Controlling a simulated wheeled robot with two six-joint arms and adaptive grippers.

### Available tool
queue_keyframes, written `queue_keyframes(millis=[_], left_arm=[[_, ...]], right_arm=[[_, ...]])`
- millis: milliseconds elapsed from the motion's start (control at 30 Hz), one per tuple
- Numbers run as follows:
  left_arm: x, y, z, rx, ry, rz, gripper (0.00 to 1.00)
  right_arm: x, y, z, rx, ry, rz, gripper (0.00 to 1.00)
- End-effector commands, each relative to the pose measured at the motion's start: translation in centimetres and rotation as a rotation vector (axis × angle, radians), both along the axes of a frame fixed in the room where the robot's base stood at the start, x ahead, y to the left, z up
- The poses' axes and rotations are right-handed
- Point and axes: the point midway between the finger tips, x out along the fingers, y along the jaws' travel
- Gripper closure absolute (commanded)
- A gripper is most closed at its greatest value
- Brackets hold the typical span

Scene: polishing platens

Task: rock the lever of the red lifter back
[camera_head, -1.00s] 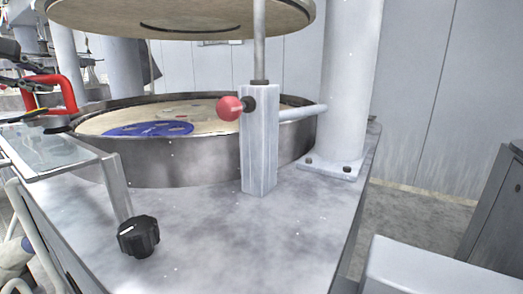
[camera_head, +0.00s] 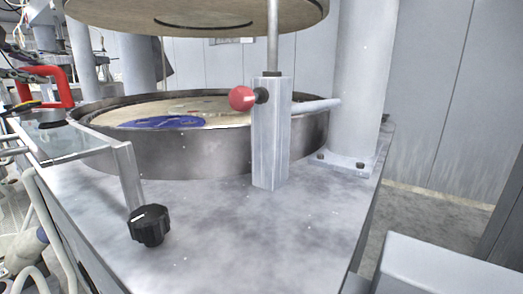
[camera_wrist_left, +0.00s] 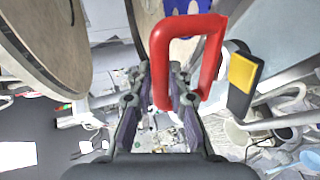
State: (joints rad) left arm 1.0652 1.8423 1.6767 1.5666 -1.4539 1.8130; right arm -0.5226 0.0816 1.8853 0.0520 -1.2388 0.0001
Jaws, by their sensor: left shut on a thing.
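The red lifter shows as a red bar handle (camera_head: 66,84) at the left edge of the head view. The handle (camera_wrist_left: 213,62) stands large in the middle of the left wrist view. The lifter's lever, black with a yellow pad (camera_wrist_left: 243,72), sticks out beside the handle; in the head view the lever (camera_head: 24,105) lies low at the handle's left. My left gripper (camera_wrist_left: 163,88) is shut on one leg of the red handle; its dark fingers (camera_head: 20,76) also show in the head view. The lifter's underside is mostly hidden. My right gripper is out of view.
A glass-topped shelf (camera_head: 75,145) lies below the lifter. The round platen basin (camera_head: 190,150) holds a blue disc (camera_head: 165,122), with an upper plate (camera_head: 200,15) above.

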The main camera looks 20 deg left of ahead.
Motion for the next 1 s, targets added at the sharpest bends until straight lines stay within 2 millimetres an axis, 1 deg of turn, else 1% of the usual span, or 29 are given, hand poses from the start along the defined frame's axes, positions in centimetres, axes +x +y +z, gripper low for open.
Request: queue_keyframes(millis=[433, 600, 1000], left_arm=[[-2.1, 0.0, 0.1, 0.000, -0.006, 0.001, 1.00], [-2.3, 0.0, 0.1, 0.000, -0.005, 0.000, 1.00], [-2.3, 0.0, 0.1, 0.001, -0.005, 0.001, 1.00]], right_arm=[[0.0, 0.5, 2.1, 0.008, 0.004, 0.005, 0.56], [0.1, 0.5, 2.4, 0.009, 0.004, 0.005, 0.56], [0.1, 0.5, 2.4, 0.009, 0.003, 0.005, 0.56]])
